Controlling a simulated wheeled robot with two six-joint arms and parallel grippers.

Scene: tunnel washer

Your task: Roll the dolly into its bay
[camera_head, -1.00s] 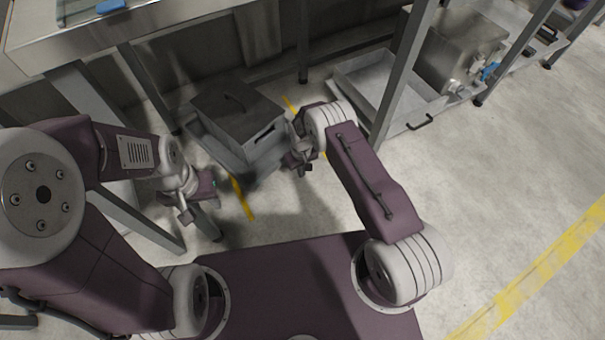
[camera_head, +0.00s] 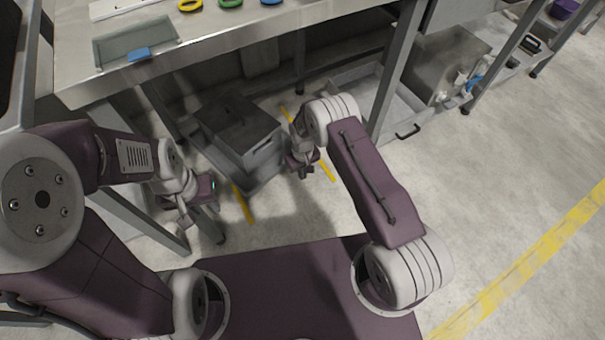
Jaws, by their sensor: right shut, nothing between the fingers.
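The dolly (camera_head: 262,185) is a low grey base carrying a dark grey lidded box (camera_head: 238,130). It stands on the floor under the steel bench, between two yellow floor strips, the left one (camera_head: 243,204) and the right one (camera_head: 326,171). My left gripper (camera_head: 198,214) is left of the dolly's near corner, beside a bench leg; its jaw opening is unclear. My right gripper (camera_head: 303,168) is shut and empty, close to the dolly's right side. I cannot tell whether it touches. The dolly's far side and wheels are hidden.
The steel bench (camera_head: 330,12) overhangs the dolly, with legs (camera_head: 397,70) on both sides. A grey tray (camera_head: 402,112) with a handle and a metal box (camera_head: 450,62) stand to the right. Open concrete floor lies to the right, crossed by a yellow line (camera_head: 530,262).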

